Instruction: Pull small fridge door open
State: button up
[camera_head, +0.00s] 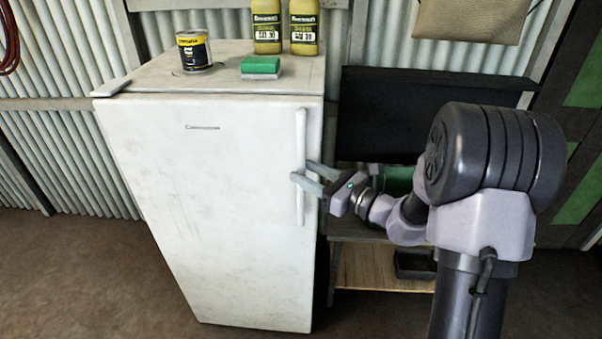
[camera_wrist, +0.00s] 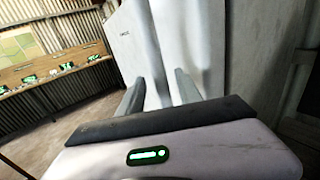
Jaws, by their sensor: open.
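The small white fridge (camera_head: 215,210) stands upright against the corrugated wall, and its door looks shut. A vertical white handle (camera_head: 300,145) runs down the right edge of the door. My gripper (camera_head: 300,172) is at the handle's middle height, with its two fingers apart. The fingers reach to the handle, one above the other in the head view; whether they touch it I cannot tell. In the wrist view my gripper (camera_wrist: 160,85) has the handle (camera_wrist: 154,50) between its open fingers, with the white fridge door (camera_wrist: 124,50) behind.
On the fridge top are a dark can (camera_head: 194,52), a green and grey sponge-like block (camera_head: 260,67) and two yellow-green bottles (camera_head: 303,28). A wooden shelf (camera_head: 380,268) stands close to the fridge's right. The floor (camera_head: 75,275) left of the fridge is clear.

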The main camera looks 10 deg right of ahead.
jog(key=shift+x, duration=1.1)
grip_shut()
dwell(0.6)
